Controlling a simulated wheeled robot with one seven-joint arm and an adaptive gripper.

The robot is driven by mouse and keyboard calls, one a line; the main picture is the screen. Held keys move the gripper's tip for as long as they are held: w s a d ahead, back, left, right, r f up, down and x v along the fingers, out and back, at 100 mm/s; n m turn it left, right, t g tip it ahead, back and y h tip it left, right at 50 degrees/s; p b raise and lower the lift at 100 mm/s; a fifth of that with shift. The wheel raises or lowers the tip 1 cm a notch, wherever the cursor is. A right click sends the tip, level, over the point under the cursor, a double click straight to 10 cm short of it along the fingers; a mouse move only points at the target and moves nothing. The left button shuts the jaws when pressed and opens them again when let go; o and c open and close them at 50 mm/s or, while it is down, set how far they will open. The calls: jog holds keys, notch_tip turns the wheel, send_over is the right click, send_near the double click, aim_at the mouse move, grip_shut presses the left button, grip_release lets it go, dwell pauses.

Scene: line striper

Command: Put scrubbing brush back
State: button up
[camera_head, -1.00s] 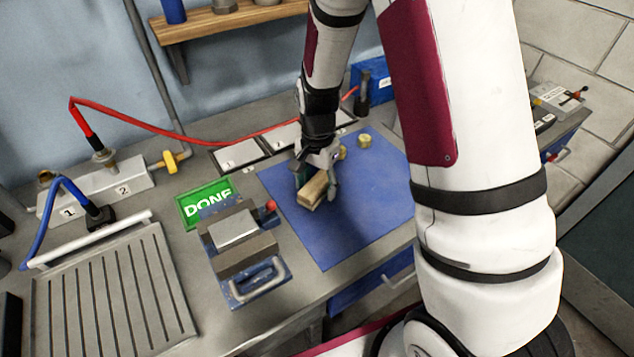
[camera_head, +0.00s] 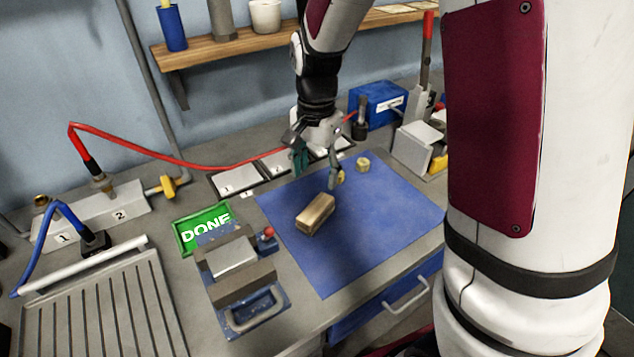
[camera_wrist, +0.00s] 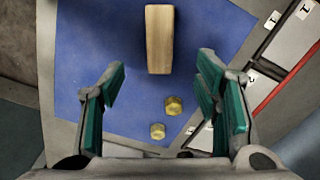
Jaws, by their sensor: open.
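The scrubbing brush appears to be the wooden block (camera_head: 315,212) lying on the blue mat (camera_head: 390,205); bristles cannot be made out. My gripper (camera_head: 317,170) is open and empty, above the mat and behind the block, apart from it. In the wrist view the block (camera_wrist: 159,42) lies beyond the open fingers (camera_wrist: 162,85), with nothing between them.
Two small brass pieces (camera_head: 362,164) sit at the mat's back. Numbered grey plates (camera_head: 238,180) lie behind it. A green DONE tray (camera_head: 203,230) and a blue-based clamp fixture (camera_head: 240,270) stand left. The mat's right side is clear.

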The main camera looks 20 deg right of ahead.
jog(key=s+r+n+t, duration=0.2)
jog(key=s+r+n, duration=0.3)
jog(key=s+r, duration=0.3)
jog(key=s+r+n+t, duration=0.3)
jog(key=s+r+n, duration=0.3)
jog(key=s, duration=0.6)
jog(key=shift+v, duration=1.25)
jog(key=shift+w+r, duration=0.1)
jog(key=shift+w, duration=0.1)
